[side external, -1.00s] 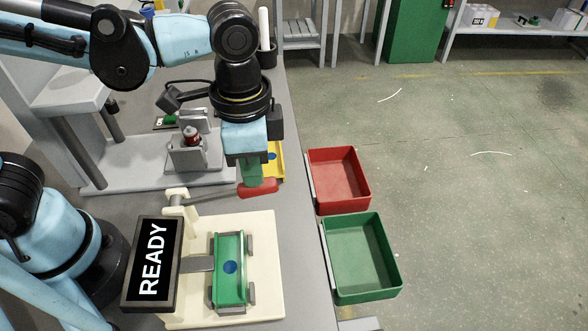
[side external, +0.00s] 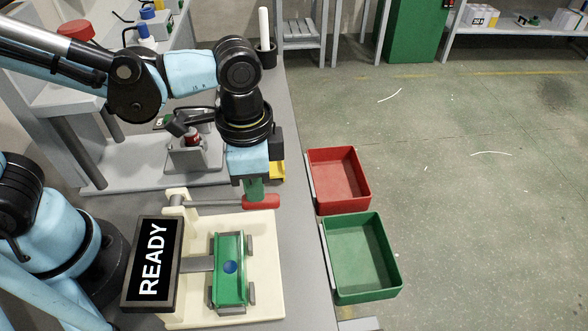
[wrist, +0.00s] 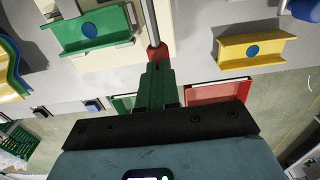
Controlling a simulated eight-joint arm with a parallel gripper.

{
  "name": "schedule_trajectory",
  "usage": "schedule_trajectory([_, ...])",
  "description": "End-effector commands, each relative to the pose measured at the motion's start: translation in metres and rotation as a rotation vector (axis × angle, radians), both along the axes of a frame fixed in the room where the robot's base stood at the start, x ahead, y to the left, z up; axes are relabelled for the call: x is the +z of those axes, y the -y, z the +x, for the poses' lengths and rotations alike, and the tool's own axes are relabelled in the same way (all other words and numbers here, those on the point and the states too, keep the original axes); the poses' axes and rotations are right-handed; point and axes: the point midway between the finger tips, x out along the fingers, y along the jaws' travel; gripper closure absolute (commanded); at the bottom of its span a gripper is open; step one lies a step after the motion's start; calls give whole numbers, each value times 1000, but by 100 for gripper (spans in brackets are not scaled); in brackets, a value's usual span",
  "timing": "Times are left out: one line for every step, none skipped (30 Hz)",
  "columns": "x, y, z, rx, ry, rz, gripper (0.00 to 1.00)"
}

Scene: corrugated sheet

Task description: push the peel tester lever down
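The peel tester has a cream base (side external: 268,240), a dark screen (side external: 152,263) reading READY, and a metal lever rod (side external: 212,203) ending in a red handle (side external: 265,201). A green corrugated piece with a blue dot (side external: 229,285) lies clamped on the base. My gripper (side external: 253,194) is over the red handle, its green fingers together and their tips at the handle's top, seemingly touching it. In the wrist view the closed fingers (wrist: 157,72) overlap the red handle (wrist: 154,52) and hide part of it. The lever looks about level.
A red bin (side external: 338,182) and a green bin (side external: 364,258) hang off the table's right edge. A yellow corrugated piece (wrist: 255,50) lies near the tester. A grey fixture (side external: 193,158) stands behind it. The floor at right is clear.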

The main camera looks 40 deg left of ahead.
Motion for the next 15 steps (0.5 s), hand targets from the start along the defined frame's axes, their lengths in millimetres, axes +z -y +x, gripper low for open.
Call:
schedule_trajectory([-2, 0, 0, 0, 0, 0, 100])
schedule_trajectory([-3, 0, 0, 0, 0, 0, 100])
schedule_trajectory([-3, 0, 0, 0, 0, 0, 100])
schedule_trajectory([-3, 0, 0, 0, 0, 0, 100])
schedule_trajectory([-2, 0, 0, 0, 0, 0, 100])
schedule_trajectory([-1, 0, 0, 0, 0, 0, 100])
schedule_trajectory([0, 0, 0, 0, 0, 0, 100])
schedule_trajectory([2, 0, 0, 0, 0, 0, 100])
schedule_trajectory([4, 0, 0, 0, 0, 0, 100])
schedule_trajectory([7, 0, 0, 0, 0, 0, 100])
schedule_trajectory([8, 0, 0, 0, 0, 0, 100])
schedule_trajectory([11, 0, 0, 0, 0, 0, 100])
schedule_trajectory([13, 0, 0, 0, 0, 0, 100])
schedule_trajectory([15, 0, 0, 0, 0, 0, 100])
schedule_trajectory([17, 0, 0, 0, 0, 0, 100])
